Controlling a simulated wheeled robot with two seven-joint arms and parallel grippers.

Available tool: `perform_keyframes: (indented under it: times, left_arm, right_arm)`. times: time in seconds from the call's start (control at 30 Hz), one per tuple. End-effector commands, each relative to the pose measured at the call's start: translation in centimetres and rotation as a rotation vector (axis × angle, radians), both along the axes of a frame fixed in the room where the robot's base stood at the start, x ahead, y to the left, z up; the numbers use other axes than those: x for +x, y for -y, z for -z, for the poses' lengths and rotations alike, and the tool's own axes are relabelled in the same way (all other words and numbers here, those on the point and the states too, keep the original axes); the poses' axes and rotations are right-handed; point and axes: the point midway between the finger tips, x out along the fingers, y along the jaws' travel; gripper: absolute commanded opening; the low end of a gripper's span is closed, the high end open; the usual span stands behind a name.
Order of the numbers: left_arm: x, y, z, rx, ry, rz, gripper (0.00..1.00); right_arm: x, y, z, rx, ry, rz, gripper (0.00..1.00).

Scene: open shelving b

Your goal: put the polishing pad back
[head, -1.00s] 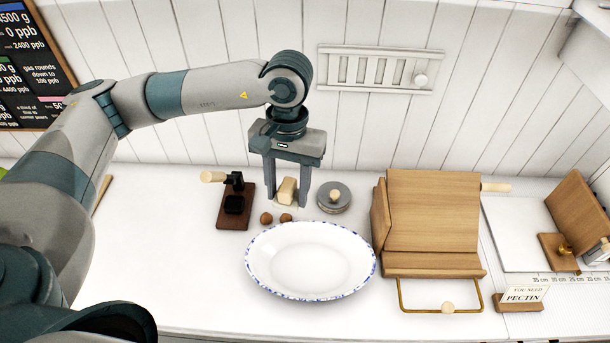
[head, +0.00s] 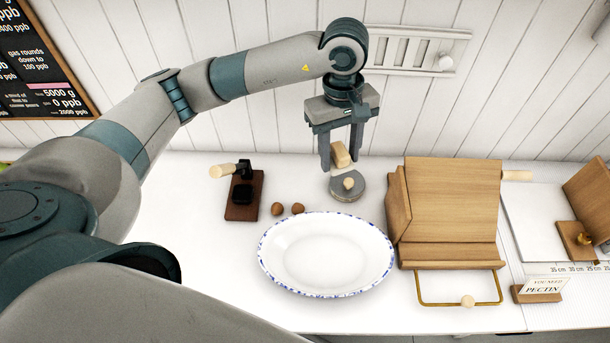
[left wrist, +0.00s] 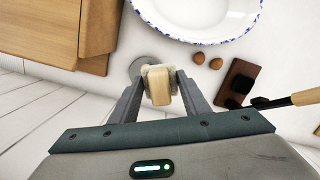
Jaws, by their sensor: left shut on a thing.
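The polishing pad (head: 341,152) is a small pale wooden block with a cream underside; the underside shows better in the left wrist view (left wrist: 160,88). My left gripper (head: 340,160) is shut on it, one finger on each side, and holds it above the counter. In the head view it appears just above and behind a round grey disc-like holder or lid (head: 346,194) with a pale wooden knob. In the left wrist view this disc (left wrist: 136,66) is partly hidden behind the pad. The exact gap between them is hard to tell. My right gripper is not in view.
A white oval dish (head: 325,284) with a blue-speckled rim lies in front. Two brown balls (head: 287,209) and a dark wooden stand with a handled tool (head: 243,213) are to the left. A wooden stand (head: 450,205) is close on the right. A slatted wall panel (head: 412,50) is behind.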

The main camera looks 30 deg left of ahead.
Motion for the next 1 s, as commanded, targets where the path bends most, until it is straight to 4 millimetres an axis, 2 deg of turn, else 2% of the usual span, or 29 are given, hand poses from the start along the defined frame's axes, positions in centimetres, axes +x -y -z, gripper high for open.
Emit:
perform_keyframes:
  times: [0.2, 0.43, 0.63, 1.0]
  left_arm:
    - [1.4, 1.5, 1.4, -0.012, -0.008, -0.371, 0.21]
    - [2.3, 2.2, 2.3, -0.019, -0.017, -0.661, 0.21]
    - [2.6, 2.3, 2.6, -0.021, -0.021, -0.757, 0.21]
    - [2.6, 2.2, 2.6, -0.020, -0.021, -0.762, 0.21]
  right_arm:
    - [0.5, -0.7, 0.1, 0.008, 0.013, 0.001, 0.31]
    - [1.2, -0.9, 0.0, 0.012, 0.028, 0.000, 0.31]
    - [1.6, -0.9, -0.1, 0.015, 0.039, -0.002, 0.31]
    - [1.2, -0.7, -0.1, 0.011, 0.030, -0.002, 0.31]
